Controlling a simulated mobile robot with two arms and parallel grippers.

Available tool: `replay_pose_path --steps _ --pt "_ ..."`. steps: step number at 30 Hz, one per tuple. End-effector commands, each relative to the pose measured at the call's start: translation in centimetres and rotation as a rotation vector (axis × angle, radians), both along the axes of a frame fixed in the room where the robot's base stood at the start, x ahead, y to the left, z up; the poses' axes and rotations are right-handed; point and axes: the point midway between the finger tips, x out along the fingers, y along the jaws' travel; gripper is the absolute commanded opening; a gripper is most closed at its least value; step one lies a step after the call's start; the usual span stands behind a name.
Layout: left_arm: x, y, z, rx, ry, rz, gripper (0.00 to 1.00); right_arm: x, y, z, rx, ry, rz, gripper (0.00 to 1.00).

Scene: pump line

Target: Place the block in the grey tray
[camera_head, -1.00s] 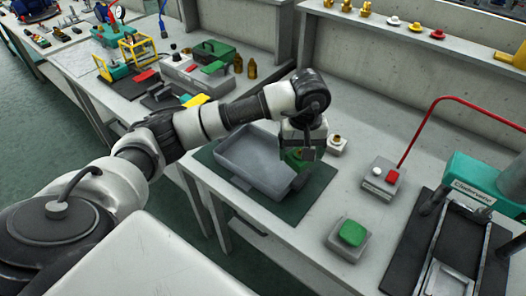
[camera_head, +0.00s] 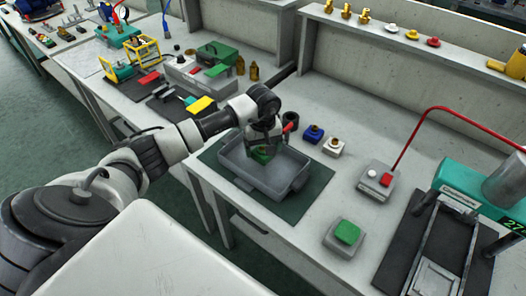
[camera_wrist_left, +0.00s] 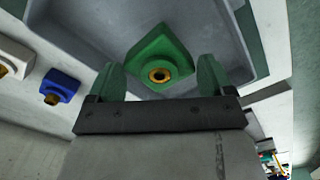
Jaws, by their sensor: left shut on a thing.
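The green block (camera_wrist_left: 160,55) has a brass-coloured fitting with a dark hole in its top. My left gripper (camera_wrist_left: 160,78) is shut on it, with a finger on each side. In the head view the block (camera_head: 261,154) hangs below my left gripper (camera_head: 263,146), over the inside of the grey tray (camera_head: 240,179). The tray's wall and floor (camera_wrist_left: 85,25) also lie behind the block in the left wrist view. I cannot tell how far the block is above the tray floor. My right gripper is out of view.
A blue block (camera_head: 314,134) and a white block (camera_head: 333,147) stand right of the tray on the bench. The tray sits on a dark green mat (camera_head: 304,205).

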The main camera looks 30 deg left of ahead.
Motion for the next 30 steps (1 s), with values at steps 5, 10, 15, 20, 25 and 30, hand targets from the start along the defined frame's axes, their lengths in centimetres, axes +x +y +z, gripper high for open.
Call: replay_pose_path --steps 5,10,15,20,25,30 --pt "-0.1 -0.2 -2.5 -0.003 0.004 0.001 0.50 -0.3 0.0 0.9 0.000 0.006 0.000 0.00" --pt "0.0 -0.1 -3.0 -0.001 -0.001 -0.001 0.50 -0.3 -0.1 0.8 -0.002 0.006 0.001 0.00" --pt "0.0 -0.1 -3.1 0.000 0.000 -0.001 0.50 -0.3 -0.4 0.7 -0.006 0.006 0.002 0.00" --pt "0.0 -0.1 -3.3 -0.001 0.001 -0.001 0.90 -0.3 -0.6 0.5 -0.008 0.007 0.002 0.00" --pt "0.0 -0.1 -3.3 0.000 0.001 -0.001 1.00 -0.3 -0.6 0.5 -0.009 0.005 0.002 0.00" --pt "-0.1 -0.1 -3.1 -0.001 0.002 -0.001 1.00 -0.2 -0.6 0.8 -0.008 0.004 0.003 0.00"
